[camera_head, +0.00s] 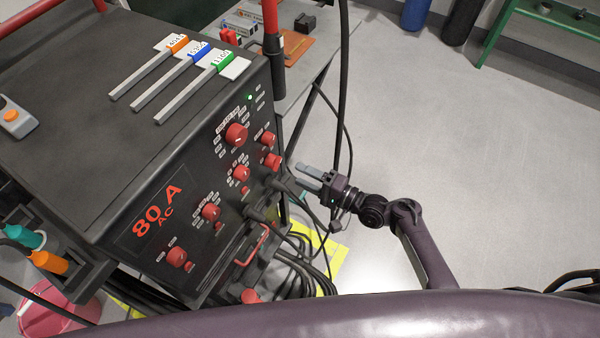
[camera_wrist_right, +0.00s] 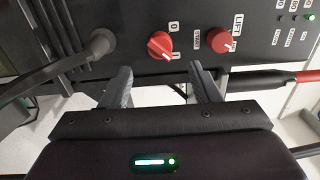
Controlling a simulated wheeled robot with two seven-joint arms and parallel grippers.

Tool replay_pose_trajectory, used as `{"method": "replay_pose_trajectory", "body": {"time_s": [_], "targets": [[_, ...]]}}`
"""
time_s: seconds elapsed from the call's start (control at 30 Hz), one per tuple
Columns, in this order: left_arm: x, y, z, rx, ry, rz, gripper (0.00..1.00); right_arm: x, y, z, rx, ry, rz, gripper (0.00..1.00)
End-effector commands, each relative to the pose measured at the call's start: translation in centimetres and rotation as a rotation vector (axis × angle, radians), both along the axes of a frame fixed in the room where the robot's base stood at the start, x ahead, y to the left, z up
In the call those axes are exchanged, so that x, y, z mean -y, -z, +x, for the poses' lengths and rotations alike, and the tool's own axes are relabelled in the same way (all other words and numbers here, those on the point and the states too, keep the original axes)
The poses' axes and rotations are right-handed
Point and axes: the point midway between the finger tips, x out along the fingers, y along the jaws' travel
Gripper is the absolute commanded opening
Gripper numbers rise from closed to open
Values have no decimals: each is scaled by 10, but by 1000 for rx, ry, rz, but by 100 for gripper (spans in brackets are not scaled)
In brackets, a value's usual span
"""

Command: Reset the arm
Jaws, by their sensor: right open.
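My right gripper (camera_head: 309,174) is beside the right end of the black welding machine's front panel (camera_head: 190,225), fingers pointing at it. In the right wrist view the gripper (camera_wrist_right: 162,82) is open, with nothing between its two grey fingers. Just beyond the fingertips are a red knob (camera_wrist_right: 160,45) with a white pointer line and a second red knob (camera_wrist_right: 222,40) beside a label reading LIFT. The fingers look apart from both knobs. My left gripper is not in view.
Black cables (camera_head: 290,245) hang from the panel's lower right over a yellow floor marking (camera_head: 328,262). Three tagged metal rods (camera_head: 185,95) lie on top of the machine. A workbench (camera_head: 310,65) stands behind it. The grey floor (camera_head: 440,120) on the right is mostly clear.

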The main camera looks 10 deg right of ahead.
Motion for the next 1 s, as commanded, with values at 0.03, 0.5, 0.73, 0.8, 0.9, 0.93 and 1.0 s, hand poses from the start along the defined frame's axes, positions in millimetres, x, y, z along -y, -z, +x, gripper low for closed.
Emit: {"method": "replay_pose_trajectory", "body": {"time_s": [0.03, 0.5, 0.73, 0.8, 0.9, 0.93, 1.0], "targets": [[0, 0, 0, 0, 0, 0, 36, 0, 0, 0, 0, 0, 0, 56], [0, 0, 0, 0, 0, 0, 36, 0, 12, -3, -4, 11, -33, 56], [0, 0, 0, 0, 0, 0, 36, 18, 131, -49, -40, 72, -412, 56], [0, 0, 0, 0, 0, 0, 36, 29, 176, -77, -58, 62, -578, 56], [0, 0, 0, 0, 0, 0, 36, 49, 234, -125, -92, 13, -806, 56], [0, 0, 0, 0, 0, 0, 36, 55, 250, -141, -101, -10, -871, 56], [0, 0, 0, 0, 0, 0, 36, 72, 283, -180, -126, -73, -1020, 56]]}}
